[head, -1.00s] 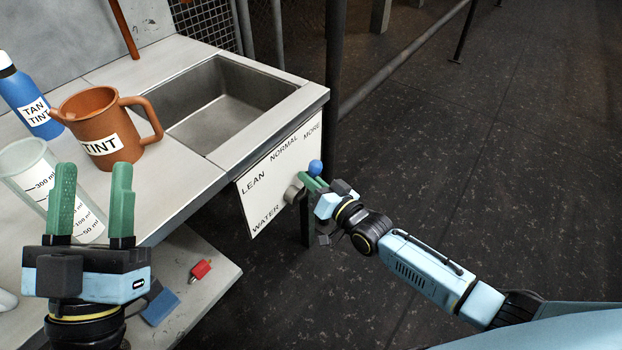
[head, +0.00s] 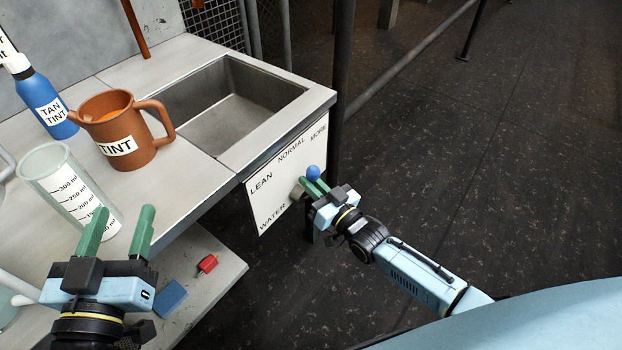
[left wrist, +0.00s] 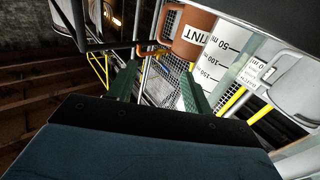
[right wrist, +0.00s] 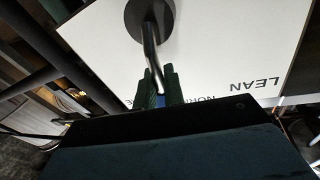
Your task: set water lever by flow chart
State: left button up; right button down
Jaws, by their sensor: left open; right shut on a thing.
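The water panel (head: 275,198) is a white plate on the bench's end, marked LEAN, NORMAL, MORE and WATER. Its lever has a round grey hub (head: 298,191) and a blue knob (head: 313,172). My right gripper (head: 316,187) is shut on the lever, just below the knob, with the lever pointing up and right, toward the MORE side. In the right wrist view the metal lever rod (right wrist: 151,45) runs from the hub down between the green fingers. My left gripper (head: 118,232) is open and empty, near the clear measuring beaker (head: 50,172). No flow chart is recognisable.
A brown TINT jug (head: 118,128) and blue TAN TINT bottle (head: 45,103) stand on the bench, left of the steel sink (head: 228,104). A red item (head: 207,264) and blue block (head: 171,298) lie on the lower shelf. Open floor lies right.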

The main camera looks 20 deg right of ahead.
pick_arm(q)
jog(key=shift+a+f, duration=0.1)
jog(key=shift+f, duration=0.3)
pick_arm(e)
jog(key=shift+s+a+r+n, duration=0.2)
jog(key=shift+a+n, duration=0.15)
jog(key=shift+n, duration=0.65)
pick_arm(q)
jog(key=shift+g, duration=0.3)
pick_arm(e)
jog(key=c, duration=1.6)
grip_release()
jog(key=shift+s+f, duration=0.1)
